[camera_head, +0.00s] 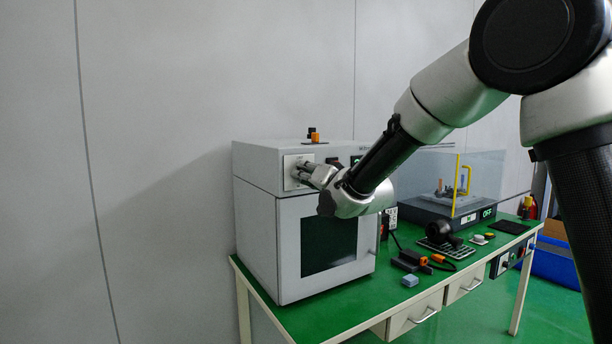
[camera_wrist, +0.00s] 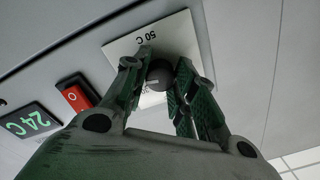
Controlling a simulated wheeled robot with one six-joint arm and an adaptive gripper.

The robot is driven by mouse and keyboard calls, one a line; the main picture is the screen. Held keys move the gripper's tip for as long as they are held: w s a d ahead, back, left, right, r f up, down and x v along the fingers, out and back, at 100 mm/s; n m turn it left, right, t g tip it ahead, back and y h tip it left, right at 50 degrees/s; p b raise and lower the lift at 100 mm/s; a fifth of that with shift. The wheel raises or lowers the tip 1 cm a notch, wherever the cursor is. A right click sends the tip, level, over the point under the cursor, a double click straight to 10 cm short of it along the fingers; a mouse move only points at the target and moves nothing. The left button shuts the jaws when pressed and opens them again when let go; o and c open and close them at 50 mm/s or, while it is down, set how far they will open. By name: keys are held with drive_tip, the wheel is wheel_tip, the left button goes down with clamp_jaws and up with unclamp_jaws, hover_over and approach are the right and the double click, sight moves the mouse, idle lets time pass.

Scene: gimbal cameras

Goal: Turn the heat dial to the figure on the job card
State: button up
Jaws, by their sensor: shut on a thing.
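The heat dial (camera_wrist: 160,73) is a dark round knob on a pale plate (camera_wrist: 118,48) on the oven's front panel; the wrist view shows "50 C" upside down on that plate. My gripper (camera_wrist: 160,82) is shut on the dial, one finger on each side of it. In the head view my gripper (camera_head: 304,172) reaches the panel at the upper left of the oven (camera_head: 255,225), and it hides the dial there. A green display (camera_wrist: 28,124) reads 24 C in the wrist view. I cannot make out a job card.
A red rocker switch (camera_wrist: 76,97) is close beside the dial plate. The oven stands on a green bench (camera_head: 325,322) with drawers. Dark and orange tools (camera_head: 412,260), a blue block (camera_head: 409,280) and a clear-guarded machine (camera_head: 450,185) are to the right.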

drive_tip(key=shift+m, duration=8)
drive_tip(key=o, duration=1.1)
drive_tip(key=shift+c, duration=0.2)
drive_tip(key=v, duration=1.2)
